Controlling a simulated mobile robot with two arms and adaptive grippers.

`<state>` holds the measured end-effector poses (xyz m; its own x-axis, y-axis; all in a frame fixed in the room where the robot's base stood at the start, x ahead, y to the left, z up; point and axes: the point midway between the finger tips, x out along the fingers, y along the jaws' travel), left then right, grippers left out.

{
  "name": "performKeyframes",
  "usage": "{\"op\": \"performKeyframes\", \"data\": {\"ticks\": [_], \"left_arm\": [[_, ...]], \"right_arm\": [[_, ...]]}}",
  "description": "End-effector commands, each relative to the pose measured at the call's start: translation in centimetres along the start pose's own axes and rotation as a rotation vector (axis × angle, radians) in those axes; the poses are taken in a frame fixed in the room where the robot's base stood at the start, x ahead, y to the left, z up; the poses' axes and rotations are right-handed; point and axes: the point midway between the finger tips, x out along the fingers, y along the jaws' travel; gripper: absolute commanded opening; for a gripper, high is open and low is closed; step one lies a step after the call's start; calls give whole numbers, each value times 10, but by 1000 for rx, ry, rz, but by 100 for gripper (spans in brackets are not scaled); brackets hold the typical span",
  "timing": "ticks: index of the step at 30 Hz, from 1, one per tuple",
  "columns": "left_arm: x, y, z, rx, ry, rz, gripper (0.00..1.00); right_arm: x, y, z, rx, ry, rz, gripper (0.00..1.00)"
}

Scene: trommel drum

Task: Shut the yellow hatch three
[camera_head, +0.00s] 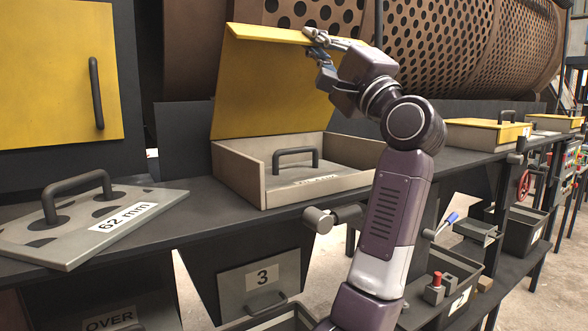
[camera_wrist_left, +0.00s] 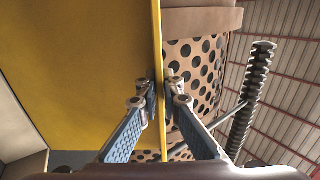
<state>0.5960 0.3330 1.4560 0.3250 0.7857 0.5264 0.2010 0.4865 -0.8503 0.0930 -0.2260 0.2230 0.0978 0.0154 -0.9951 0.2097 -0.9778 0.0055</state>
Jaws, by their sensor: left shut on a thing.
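The yellow hatch (camera_head: 265,85) stands open, leaning back a little from upright above a beige frame (camera_head: 235,175). The plate labelled "3" (camera_head: 262,277) is on the chute below it. Inside the frame lies a plate with a dark handle (camera_head: 297,157). My left gripper (camera_head: 315,38) is at the hatch's top right edge. In the left wrist view the fingers of my left gripper (camera_wrist_left: 161,95) are shut on the edge of the yellow hatch (camera_wrist_left: 85,60), one on each side. My right gripper is not in view.
A screen plate marked "62 mm" (camera_head: 95,220) lies on the dark bench at left. An upright yellow hatch (camera_head: 60,75) stands behind it. The perforated drum (camera_head: 440,45) is at the back. Shut yellow hatches (camera_head: 485,132) are farther right. A bin (camera_head: 455,290) sits below.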

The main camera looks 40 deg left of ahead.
Motion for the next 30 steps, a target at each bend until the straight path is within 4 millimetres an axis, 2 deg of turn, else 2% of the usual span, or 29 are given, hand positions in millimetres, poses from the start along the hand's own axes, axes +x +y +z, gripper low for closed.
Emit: {"op": "performKeyframes", "data": {"ticks": [11, 15, 23, 25, 30], "left_arm": [[-1, 3, 0, 2, -1, -3, 0], [-8, 6, 0, 1, -1, -24, 0], [-19, 9, 1, 0, -3, -73, 0], [-19, 7, 1, 0, -4, -78, 0], [-21, 9, 1, 1, -4, -86, 0]], "right_arm": [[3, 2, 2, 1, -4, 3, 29], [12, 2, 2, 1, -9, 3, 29], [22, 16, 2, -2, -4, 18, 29], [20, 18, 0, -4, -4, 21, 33], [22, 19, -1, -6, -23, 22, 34]]}}
